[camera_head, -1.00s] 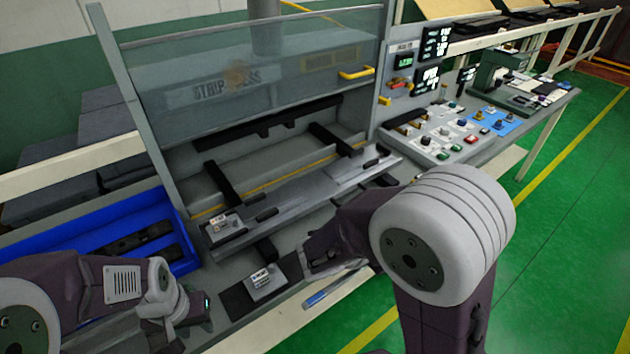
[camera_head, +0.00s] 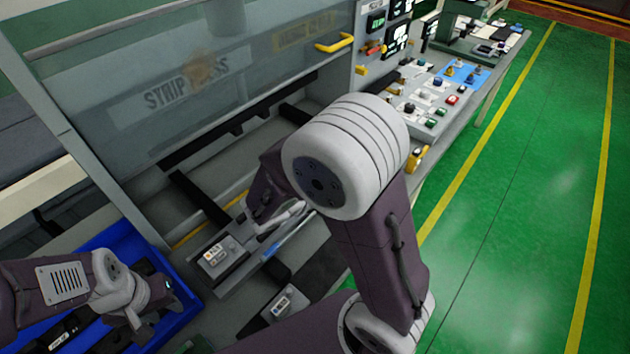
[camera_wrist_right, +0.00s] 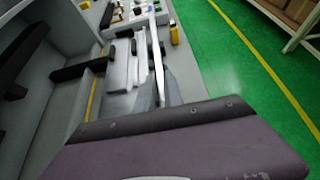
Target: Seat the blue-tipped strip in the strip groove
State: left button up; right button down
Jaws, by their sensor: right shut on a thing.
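My right gripper (camera_head: 277,215) is over the front of the press, partly hidden behind my own right arm. In the right wrist view its fingers (camera_wrist_right: 159,98) are shut on a long, thin, pale strip (camera_wrist_right: 155,45) that runs away from them. A blue end (camera_head: 272,251) of the strip shows below the gripper in the head view. The strip lies close to the metal fixture bar (camera_head: 203,275); whether it touches the groove cannot be told, and the groove is mostly hidden. My left gripper (camera_head: 140,315) is by the blue bin; its fingertips are unclear.
The blue bin (camera_head: 178,322) with dark parts stands at lower left. A small labelled block (camera_head: 221,257) sits on the fixture's near end, another (camera_head: 283,303) on a dark pad. The clear press guard (camera_head: 120,70) is behind. A control panel (camera_head: 432,100) is at right.

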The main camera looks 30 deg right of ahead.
jog(key=w+f, duration=0.2)
jog(key=w, duration=0.1)
jog(key=w+a+f, duration=0.1)
jog(key=w+f, duration=0.1)
jog(key=w, duration=0.1)
jog(key=w+f, duration=0.2)
jog(key=w, duration=0.2)
jog(key=shift+a, duration=0.3)
notch_tip(320, 180, down, 4)
jog(key=shift+w, duration=0.1)
jog(key=shift+f, duration=0.2)
jog(key=c, duration=1.5)
grip_release()
